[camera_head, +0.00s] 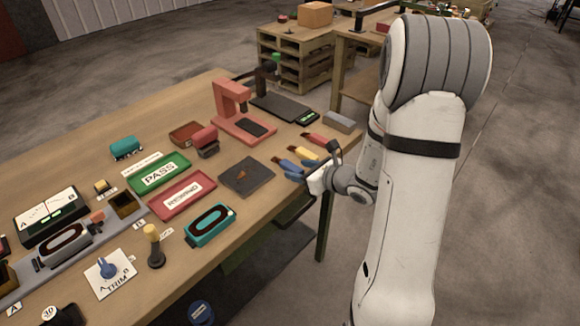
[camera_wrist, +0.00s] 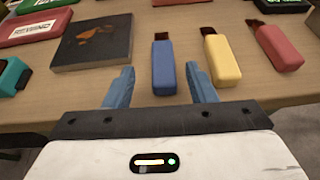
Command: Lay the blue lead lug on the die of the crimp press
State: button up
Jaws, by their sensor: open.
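The blue lead lug (camera_wrist: 164,66), a blue block with a dark brown tip pointing away, lies on the table in the wrist view. My gripper (camera_wrist: 160,70) is open, its two blue fingers on either side of the block's near end, with gaps between. I cannot tell how high the fingers are above the table. In the head view the blue lug (camera_head: 288,165) is just beyond my gripper (camera_head: 302,172) and partly hidden by it. What looks like the crimp press (camera_head: 228,98) is a salmon-red frame farther back, with a dark die plate (camera_head: 253,128) on its base.
A yellow lug (camera_wrist: 222,58) and a red lug (camera_wrist: 278,47) lie right of the blue one. A dark square pad (camera_head: 246,177) with a brown mark is to its left. A green PASS tray (camera_head: 178,163) and a red REWIND tray (camera_head: 205,181) lie farther left.

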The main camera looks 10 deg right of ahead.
aim_at(288, 163)
jog(key=w, duration=0.1)
jog(key=w+a, duration=0.1)
jog(key=w, duration=0.1)
jog(key=shift+w+a+f+p, duration=0.2)
jog(key=shift+w+a+p, duration=0.05)
jog(key=shift+a+p, duration=0.15)
jog(key=shift+w+a+f, duration=0.25)
jog(key=shift+w, duration=0.15)
jog(key=shift+c, duration=0.4)
jog(key=c, duration=1)
